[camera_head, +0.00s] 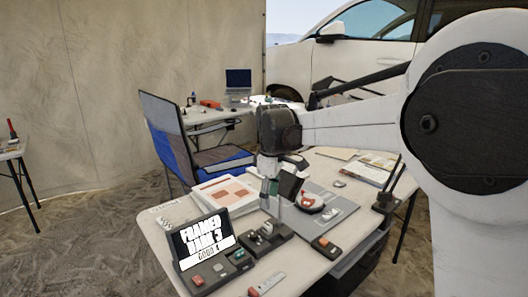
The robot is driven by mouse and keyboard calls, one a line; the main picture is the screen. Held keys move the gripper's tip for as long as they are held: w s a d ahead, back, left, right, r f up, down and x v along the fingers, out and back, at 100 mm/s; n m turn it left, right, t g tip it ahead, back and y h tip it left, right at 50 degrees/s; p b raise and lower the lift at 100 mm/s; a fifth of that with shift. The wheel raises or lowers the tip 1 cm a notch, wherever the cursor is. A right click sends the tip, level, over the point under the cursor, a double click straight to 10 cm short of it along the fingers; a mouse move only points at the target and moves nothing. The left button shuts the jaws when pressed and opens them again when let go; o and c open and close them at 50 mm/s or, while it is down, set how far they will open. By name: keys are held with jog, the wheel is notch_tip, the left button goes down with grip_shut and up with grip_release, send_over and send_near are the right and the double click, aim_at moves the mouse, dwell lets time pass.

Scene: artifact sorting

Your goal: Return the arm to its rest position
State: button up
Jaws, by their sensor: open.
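My arm reaches in from the right edge across the picture to a dark wrist joint above the white table (340,166). Below that joint hangs my gripper (270,190), small and partly lost among the dark things behind it. It is open and I see nothing held in it. It is over the middle of the table, near a small stand with a dark panel (290,187). A tray (338,214) with reddish and white pieces lies just to its right.
A book (370,173) is at the right. A blue and grey chair (165,135), a back table with a laptop (238,80) and a car (350,45) stand behind.

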jog(key=s+d+r+m+t+p, duration=0.1)
jog(key=s+d+r+m, duration=0.2)
jog(key=s+d, duration=0.4)
jog(key=s+d+r+m+t, duration=0.25)
jog(key=s+d+r, duration=0.2)
jog(key=s, duration=0.45)
jog(key=s+d+f+m+t, duration=0.1)
jog(key=s+d+f+m, duration=0.1)
jog(key=s, duration=0.3)
jog(key=s+d+f+m, duration=0.2)
jog(key=s+d+m, duration=0.1)
jog(key=s, duration=0.3)
jog(key=s+d+f+m+t+p, duration=0.1)
jog(key=s+d+f+m, duration=0.1)
jog(key=s, duration=0.4)
jog(key=shift+d+f+m+t, duration=0.2)
jog(key=shift+f+m+t, duration=0.15)
jog(key=shift+m, duration=0.2)
jog(key=shift+s, duration=0.1)
